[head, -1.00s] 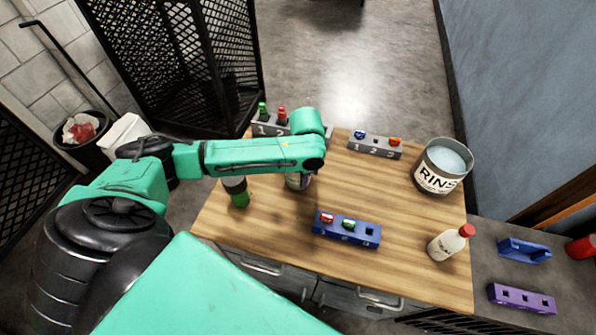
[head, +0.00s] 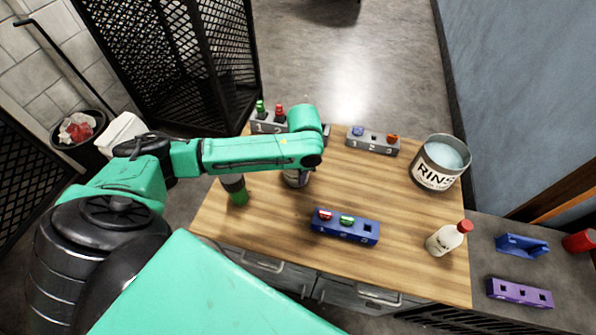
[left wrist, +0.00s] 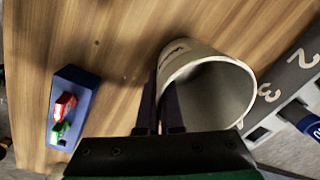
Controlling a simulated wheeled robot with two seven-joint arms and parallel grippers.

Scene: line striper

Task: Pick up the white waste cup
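The white waste cup (left wrist: 205,62) stands out in the left wrist view, its round mouth facing the camera and its inside grey and empty-looking. In the head view the cup (head: 292,181) is mostly hidden under my left wrist. My left gripper (left wrist: 162,95) has its two dark fingers close together at the cup's near-left wall, one outside and one inside the rim, so it looks shut on that wall. I cannot tell whether the cup is clear of the table. My right gripper is not in view.
A blue holder (head: 362,236) with red and green pieces lies in front on the wooden table (head: 400,265). A grey numbered holder (head: 372,150) and a RINSE bucket (head: 416,178) stand at the back right.

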